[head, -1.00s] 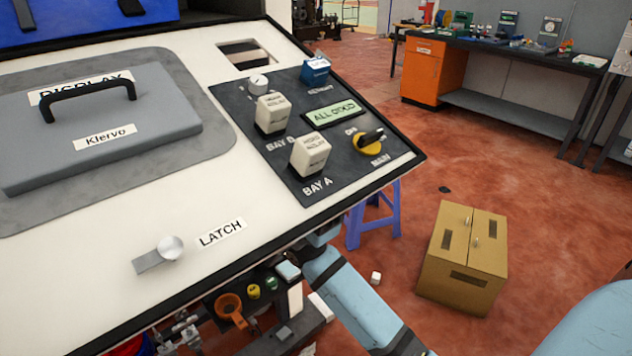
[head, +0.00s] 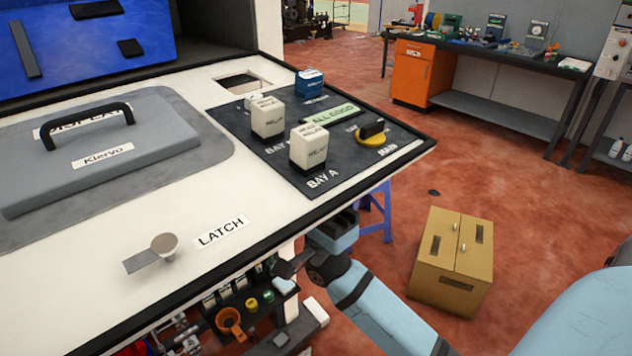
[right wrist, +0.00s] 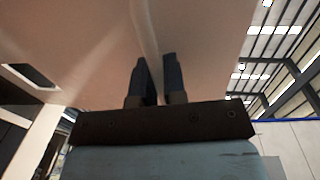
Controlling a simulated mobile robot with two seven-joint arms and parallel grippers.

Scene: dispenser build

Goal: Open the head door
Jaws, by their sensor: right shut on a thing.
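The head door appears to be the large white panel (head: 120,290), carrying a grey display cover, a control plate and a latch. Its front edge stands raised over the machine's inside. The latch knob (head: 164,246) sits by the LATCH label. My right gripper (head: 291,264) is under the front edge of the panel in the head view, partly hidden. In the right wrist view, the fingers (right wrist: 156,82) are close together against the panel's pale underside (right wrist: 150,30), shut on a thin pale part of it. My left gripper is not in view.
Below the panel are small machine parts, with an orange ring-shaped piece (head: 229,322). A cardboard box (head: 455,262) stands on the red floor at right. A purple stool (head: 377,214) is behind my right arm. A workbench (head: 490,60) stands at the back, with free floor before it.

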